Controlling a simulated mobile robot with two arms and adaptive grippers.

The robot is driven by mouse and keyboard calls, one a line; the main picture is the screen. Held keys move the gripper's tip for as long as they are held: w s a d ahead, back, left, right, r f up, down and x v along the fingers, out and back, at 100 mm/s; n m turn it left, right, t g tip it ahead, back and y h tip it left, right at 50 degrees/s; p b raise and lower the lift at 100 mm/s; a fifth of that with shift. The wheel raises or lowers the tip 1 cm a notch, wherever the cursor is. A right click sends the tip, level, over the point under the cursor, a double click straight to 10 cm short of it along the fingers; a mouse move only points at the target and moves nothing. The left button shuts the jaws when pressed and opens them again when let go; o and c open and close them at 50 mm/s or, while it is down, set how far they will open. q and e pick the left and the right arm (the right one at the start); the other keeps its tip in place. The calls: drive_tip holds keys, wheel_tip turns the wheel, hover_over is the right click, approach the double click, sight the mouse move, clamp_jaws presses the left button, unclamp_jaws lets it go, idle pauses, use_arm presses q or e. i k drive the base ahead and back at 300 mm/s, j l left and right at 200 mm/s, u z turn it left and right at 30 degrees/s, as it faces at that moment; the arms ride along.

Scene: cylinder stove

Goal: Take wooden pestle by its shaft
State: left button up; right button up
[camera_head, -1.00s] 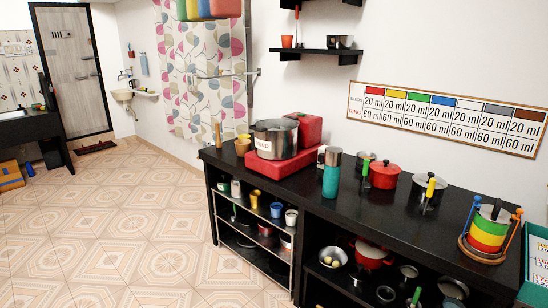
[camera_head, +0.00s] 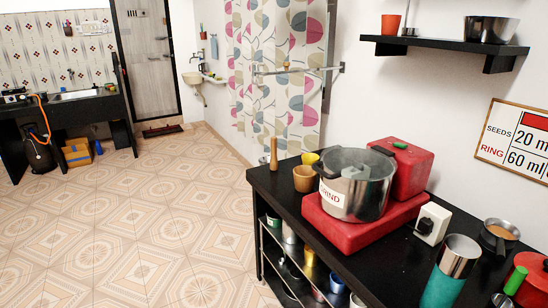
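The wooden pestle (camera_head: 274,154) stands upright near the far left corner of the black counter (camera_head: 283,188). Its shaft shows from top to base. A small wooden mortar cup (camera_head: 304,179) stands just to its right, apart from it. Neither of my grippers shows in the head view.
A large steel pot (camera_head: 356,185) sits on a red stove (camera_head: 322,220), with a red box (camera_head: 403,167) behind. A yellow cup (camera_head: 310,159) is behind the mortar cup. A white socket box (camera_head: 433,223) and teal tumbler (camera_head: 449,275) stand at right. The tiled floor (camera_head: 150,215) left is clear.

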sight(273, 160)
drive_tip(key=i+j+z, duration=0.2)
drive_tip(key=i+j, duration=0.95)
